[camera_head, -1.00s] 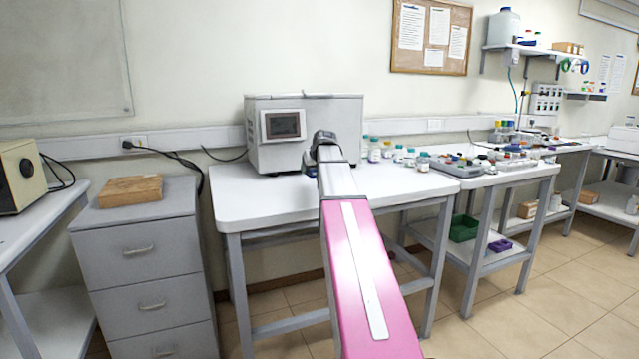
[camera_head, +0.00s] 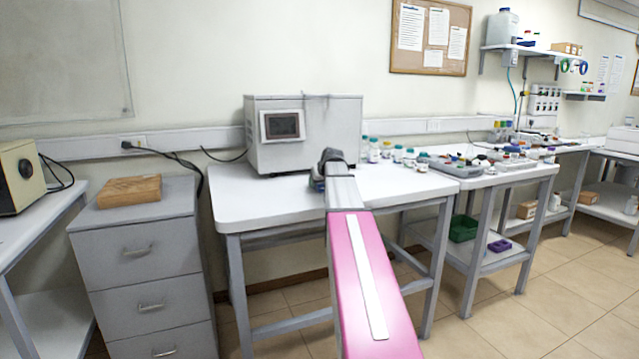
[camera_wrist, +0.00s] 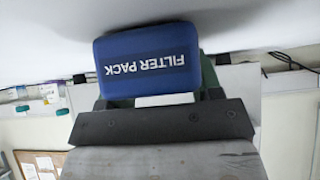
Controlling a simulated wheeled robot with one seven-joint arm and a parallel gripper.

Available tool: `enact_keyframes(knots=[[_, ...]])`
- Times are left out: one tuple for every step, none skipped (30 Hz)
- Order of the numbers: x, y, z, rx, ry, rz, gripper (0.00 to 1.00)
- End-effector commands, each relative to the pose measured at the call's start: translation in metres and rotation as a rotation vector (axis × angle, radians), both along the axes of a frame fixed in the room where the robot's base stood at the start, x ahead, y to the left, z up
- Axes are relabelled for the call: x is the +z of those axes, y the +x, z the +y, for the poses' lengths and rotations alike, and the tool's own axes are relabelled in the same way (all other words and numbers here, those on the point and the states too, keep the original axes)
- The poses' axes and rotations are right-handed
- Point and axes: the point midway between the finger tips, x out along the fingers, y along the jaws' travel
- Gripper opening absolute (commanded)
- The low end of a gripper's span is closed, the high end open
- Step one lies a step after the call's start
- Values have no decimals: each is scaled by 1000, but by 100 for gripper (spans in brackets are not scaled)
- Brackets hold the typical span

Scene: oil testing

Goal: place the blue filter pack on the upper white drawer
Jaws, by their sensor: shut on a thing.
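The blue filter pack (camera_wrist: 150,62) fills the upper middle of the wrist view, its white lettering upside down. My gripper (camera_wrist: 158,100) is shut on it. A white surface is close behind the pack; I cannot tell whether they touch. In the head view my gripper (camera_head: 322,178) is over the white table in front of the grey instrument, and my wrist hides most of it and the pack. The upper drawer (camera_head: 137,247) is the top one of a light grey cabinet at the left. It is shut, with a bar handle.
A wooden block (camera_head: 128,191) lies on the cabinet top. The boxy instrument (camera_head: 345,115) stands at the back of the white table (camera_head: 260,212), with small bottles (camera_head: 386,149) to its right. A gap separates the cabinet from the left bench (camera_head: 30,245).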

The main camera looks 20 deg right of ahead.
Motion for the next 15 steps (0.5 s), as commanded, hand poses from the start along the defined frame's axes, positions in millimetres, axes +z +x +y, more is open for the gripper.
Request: enact_keyframes(knots=[[-1, 0, 0, 0, 0, 0, 32], [-1, 0, 0, 0, 0, 0, 32], [-2, 0, 0, 0, 0, 0, 32], [-2, 0, 0, 0, 0, 0, 66], [-2, 0, 0, 0, 0, 0, 76], [-2, 0, 0, 0, 0, 0, 85], [-2, 0, 0, 0, 0, 0, 85], [-2, 0, 0, 0, 0, 0, 85], [-2, 0, 0, 0, 0, 0, 85], [-2, 0, 0, 0, 0, 0, 85], [-2, 0, 0, 0, 0, 0, 85], [-2, 0, 0, 0, 0, 0, 85], [-2, 0, 0, 0, 0, 0, 85], [-2, 0, 0, 0, 0, 0, 85], [-1, 0, 0, 0, 0, 0, 85]])
